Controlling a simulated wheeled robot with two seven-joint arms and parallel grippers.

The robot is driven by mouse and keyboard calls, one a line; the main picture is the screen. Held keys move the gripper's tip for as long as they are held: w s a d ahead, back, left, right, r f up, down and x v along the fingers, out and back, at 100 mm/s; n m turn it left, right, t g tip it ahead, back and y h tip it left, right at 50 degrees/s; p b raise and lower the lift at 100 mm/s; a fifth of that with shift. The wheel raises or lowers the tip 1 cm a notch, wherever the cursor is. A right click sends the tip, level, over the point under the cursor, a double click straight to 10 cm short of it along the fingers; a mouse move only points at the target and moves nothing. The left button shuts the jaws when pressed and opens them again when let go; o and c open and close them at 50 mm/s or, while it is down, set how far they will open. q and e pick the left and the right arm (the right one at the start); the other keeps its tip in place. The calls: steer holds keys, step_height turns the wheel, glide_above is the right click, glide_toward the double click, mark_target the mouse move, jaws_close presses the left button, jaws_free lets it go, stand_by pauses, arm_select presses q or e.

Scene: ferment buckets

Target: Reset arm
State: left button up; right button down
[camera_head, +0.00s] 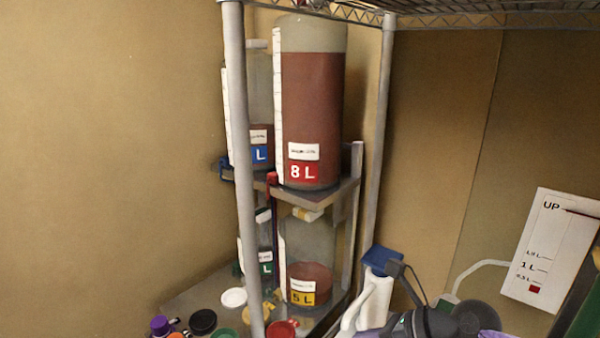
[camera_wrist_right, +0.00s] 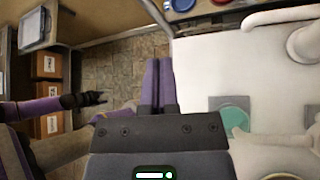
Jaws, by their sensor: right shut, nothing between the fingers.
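My right gripper (camera_wrist_right: 158,68) shows in the right wrist view with its two purple fingers pressed together and nothing between them. The fingers are over a tiled floor beside a white surface (camera_wrist_right: 205,70), and touch no object that I can see. In the head view, dark and purple parts of my right arm show at the bottom right, but the fingertips cannot be made out. My left gripper is not seen in the head view. Purple and black parts of my body show at the left of the right wrist view.
A metal rack holds a large bucket labelled 8 L (camera_head: 313,115) on its upper shelf and a 5 L bucket (camera_head: 308,255) below. A white jug with a blue cap (camera_head: 378,262) stands right of the rack. Coloured lids lie at the bottom. A green disc (camera_wrist_right: 233,117) lies on the white surface.

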steer(key=a+r+m+t+y, duration=0.4)
steer(key=a+r+m+t, duration=0.25)
steer(key=m, duration=0.25)
steer(key=s+d+f+m+t+h, duration=0.1)
steer(key=d+m+t+h, duration=0.25)
steer(key=m+h, duration=0.45)
steer(key=s+d+f+m+t+h, duration=0.1)
steer(key=d+m+t+h, duration=0.3)
steer(key=m, duration=0.8)
steer(key=s+d+f+m+g+h, duration=0.4)
steer(key=s+d+f+m+g, duration=0.1)
steer(key=s+f+m+g, duration=0.3)
steer(key=s+a+f+m+g+y, duration=0.1)
steer(key=s+f+m+g, duration=0.25)
steer(key=s, duration=0.35)
steer(key=s+a+f+m+g+y, duration=0.1)
steer(key=s+a+f+m+g, duration=0.2)
steer(key=s, duration=0.4)
step_height(320, 180, down, 33)
steer(key=s+d+g+b, duration=0.2)
steer(key=s+g+b, duration=0.1)
steer(key=b, duration=1)
steer(key=s+d+f+n+b, duration=0.1)
steer(key=s+d+f+b, duration=0.1)
steer(key=s+f+b, duration=0.6)
steer(key=s+f+g, duration=0.1)
steer(key=s+f, duration=0.3)
steer(key=f, duration=0.5)
steer(key=shift+s+d, duration=0.3)
steer(key=shift+d, duration=0.1)
